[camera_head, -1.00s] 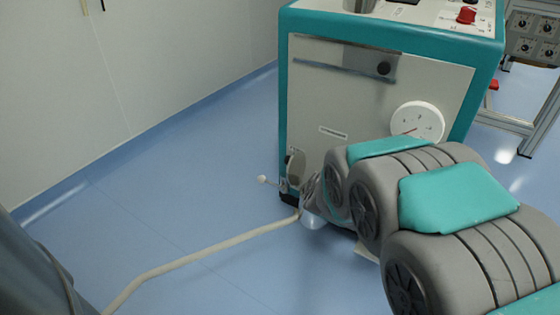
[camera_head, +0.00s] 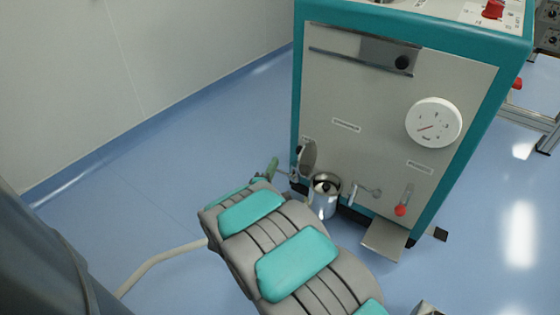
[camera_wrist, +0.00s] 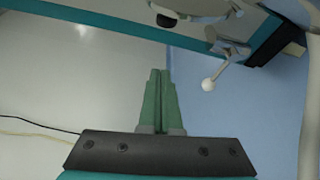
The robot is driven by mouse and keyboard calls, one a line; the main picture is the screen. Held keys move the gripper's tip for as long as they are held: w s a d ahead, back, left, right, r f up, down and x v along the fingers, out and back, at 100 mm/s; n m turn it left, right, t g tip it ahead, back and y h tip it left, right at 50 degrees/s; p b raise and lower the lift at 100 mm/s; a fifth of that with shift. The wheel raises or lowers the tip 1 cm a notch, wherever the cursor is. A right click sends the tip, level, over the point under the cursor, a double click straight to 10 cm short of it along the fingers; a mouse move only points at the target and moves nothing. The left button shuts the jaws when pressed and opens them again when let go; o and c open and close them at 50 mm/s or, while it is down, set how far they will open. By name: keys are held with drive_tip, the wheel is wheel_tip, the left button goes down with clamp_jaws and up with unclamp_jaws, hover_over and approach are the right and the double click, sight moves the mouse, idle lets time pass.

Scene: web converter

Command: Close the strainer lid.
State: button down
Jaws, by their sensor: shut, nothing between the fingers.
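The strainer (camera_head: 323,201) is a metal cup low on the front of the machine, with its top open and something dark inside. A round metal disc (camera_head: 308,156), which looks like its lid, stands raised at the cup's left. My gripper (camera_head: 273,163) is left of the disc, apart from it, with its green fingers pointing up in the head view. In the wrist view my gripper (camera_wrist: 158,73) has its fingers together and empty. A white ball-ended lever (camera_wrist: 208,84) shows to their right there; I cannot tell whether it belongs to the lid.
The machine (camera_head: 385,110) has a teal frame, a dial (camera_head: 433,122) and a red-tipped lever (camera_head: 401,208). A small valve handle (camera_head: 366,191) sits right of the cup.

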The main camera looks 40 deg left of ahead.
sight(304, 158)
drive_tip(key=x, duration=0.8)
drive_tip(key=d, duration=0.4)
drive_tip(key=shift+w+r, duration=0.3)
drive_tip(key=shift+w, duration=0.1)
drive_tip(key=shift+w+d, duration=0.1)
